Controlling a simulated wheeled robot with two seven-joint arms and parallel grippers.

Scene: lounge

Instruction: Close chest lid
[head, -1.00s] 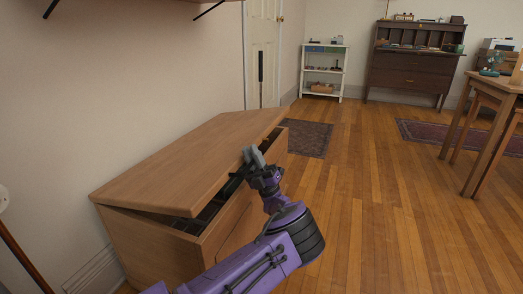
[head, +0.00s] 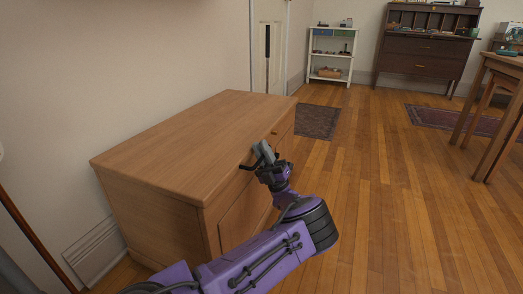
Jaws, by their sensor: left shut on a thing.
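The wooden chest (head: 158,222) stands against the wall at the left. Its lid (head: 190,145) lies flat on the body, and I see no gap along the front or the near end. My left gripper (head: 262,153) is at the front edge of the lid, toward its far end. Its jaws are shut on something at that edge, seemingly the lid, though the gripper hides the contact. My right gripper is not in view.
A table (head: 502,72) stands at the right. A white shelf (head: 330,55) and a dark wooden desk (head: 425,50) stand at the back. A small dark rug (head: 317,121) lies beyond the chest. The floor right of the chest is clear.

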